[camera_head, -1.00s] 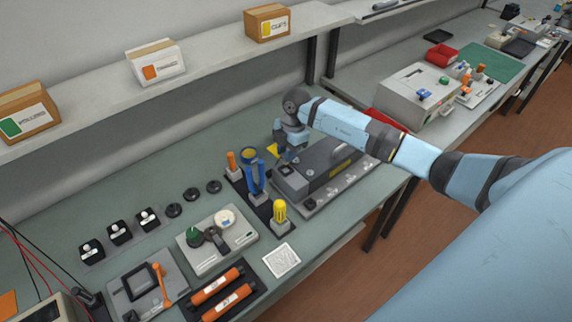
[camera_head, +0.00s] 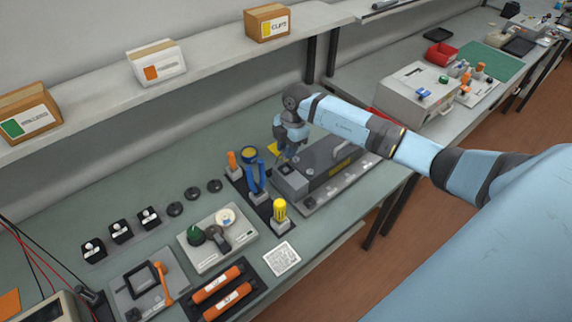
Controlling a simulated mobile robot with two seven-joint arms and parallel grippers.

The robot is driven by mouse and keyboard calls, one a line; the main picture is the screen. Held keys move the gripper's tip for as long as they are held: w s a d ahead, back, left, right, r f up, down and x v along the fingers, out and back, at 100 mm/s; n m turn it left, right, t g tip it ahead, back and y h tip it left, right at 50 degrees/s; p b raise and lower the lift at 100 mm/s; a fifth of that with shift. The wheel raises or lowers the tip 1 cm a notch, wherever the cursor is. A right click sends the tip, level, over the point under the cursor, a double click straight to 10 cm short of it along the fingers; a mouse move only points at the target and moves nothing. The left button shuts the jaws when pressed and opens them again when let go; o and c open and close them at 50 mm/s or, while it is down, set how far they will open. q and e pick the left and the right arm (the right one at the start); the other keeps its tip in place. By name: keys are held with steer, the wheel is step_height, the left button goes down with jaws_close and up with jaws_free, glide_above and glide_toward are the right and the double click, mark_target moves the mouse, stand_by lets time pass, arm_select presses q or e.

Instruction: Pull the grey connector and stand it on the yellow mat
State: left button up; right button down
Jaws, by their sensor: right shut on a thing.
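My right gripper (camera_head: 289,156) reaches down at the left end of the dark grey machine (camera_head: 322,170) on the bench. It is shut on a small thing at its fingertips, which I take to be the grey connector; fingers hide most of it. I cannot tell whether the connector is clear of its socket. The yellow mat (camera_head: 272,148) shows as a small yellow patch just left of the gripper, partly hidden behind it. My left gripper is not in view.
A grey box unit (camera_head: 416,96) is farther right. A shelf with cartons (camera_head: 268,22) runs above the bench.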

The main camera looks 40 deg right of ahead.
step_height(320, 180, up, 2)
steer(key=shift+r+p, duration=0.1)
steer(key=shift+p, duration=0.75)
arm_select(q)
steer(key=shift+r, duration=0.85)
arm_select(e)
steer(key=shift+r, duration=0.85)
